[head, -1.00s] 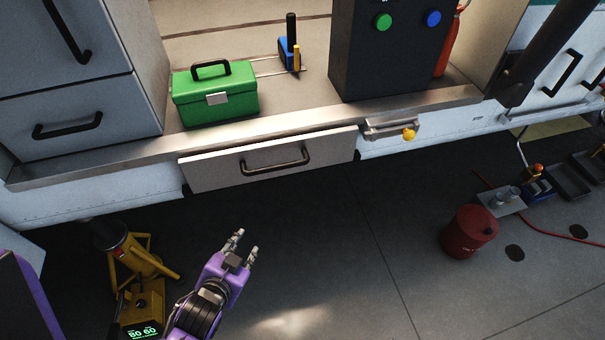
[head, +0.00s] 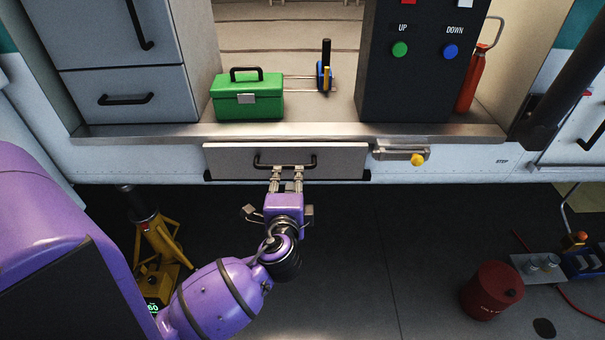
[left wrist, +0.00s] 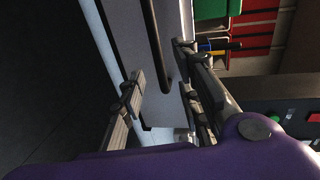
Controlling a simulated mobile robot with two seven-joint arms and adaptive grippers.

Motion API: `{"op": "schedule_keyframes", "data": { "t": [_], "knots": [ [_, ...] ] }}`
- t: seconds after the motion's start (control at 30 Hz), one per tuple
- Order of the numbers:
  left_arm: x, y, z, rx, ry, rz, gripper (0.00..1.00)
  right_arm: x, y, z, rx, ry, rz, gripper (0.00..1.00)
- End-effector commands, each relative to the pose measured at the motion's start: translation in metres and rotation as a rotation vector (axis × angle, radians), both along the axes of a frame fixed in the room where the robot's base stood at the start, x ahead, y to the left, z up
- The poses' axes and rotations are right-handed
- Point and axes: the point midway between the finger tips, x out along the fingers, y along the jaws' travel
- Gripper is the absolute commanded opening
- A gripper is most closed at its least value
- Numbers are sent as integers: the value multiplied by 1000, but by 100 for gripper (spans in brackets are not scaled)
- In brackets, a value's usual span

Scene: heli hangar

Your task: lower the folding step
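The folding step (head: 340,160) appears to be the pale front panel under the metal sill, upright and flush with the wall. It has a black bar handle (head: 308,160). To its right is a metal latch with a yellow knob (head: 417,160). My left gripper (head: 287,172) is at the panel, its two fingertips apart just below the handle bar. In the left wrist view the handle (left wrist: 156,40) runs between the lines of the open fingers (left wrist: 160,85); I cannot tell whether they touch it. My right gripper is not in view.
A green toolbox (head: 247,98) stands on the floor above the sill (head: 330,132). A dark control box (head: 420,80) with UP and DOWN buttons stands to the right. A yellow jack (head: 160,245) is at lower left, a red can (head: 490,290) at lower right. The middle floor is clear.

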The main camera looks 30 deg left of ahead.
Motion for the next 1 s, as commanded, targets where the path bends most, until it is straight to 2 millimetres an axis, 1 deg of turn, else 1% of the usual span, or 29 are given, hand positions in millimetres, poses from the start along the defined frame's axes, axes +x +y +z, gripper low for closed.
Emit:
{"op": "schedule_keyframes", "data": {
  "t": [0.07,0.17,0.4,0.6,0.7,0.93,1.0],
  "knots": [
    [0,7,0,26,14,20,31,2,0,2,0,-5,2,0],
    [9,12,-2,31,16,16,31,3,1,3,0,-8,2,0],
    [42,32,-10,28,16,17,31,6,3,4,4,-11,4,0],
    [59,42,-15,25,16,15,31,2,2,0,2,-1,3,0],
    [62,44,-16,23,17,16,31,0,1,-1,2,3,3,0],
    [62,44,-17,23,17,16,31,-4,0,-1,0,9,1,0],
    [62,44,-17,23,17,16,22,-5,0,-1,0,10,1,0]
  ]
}}
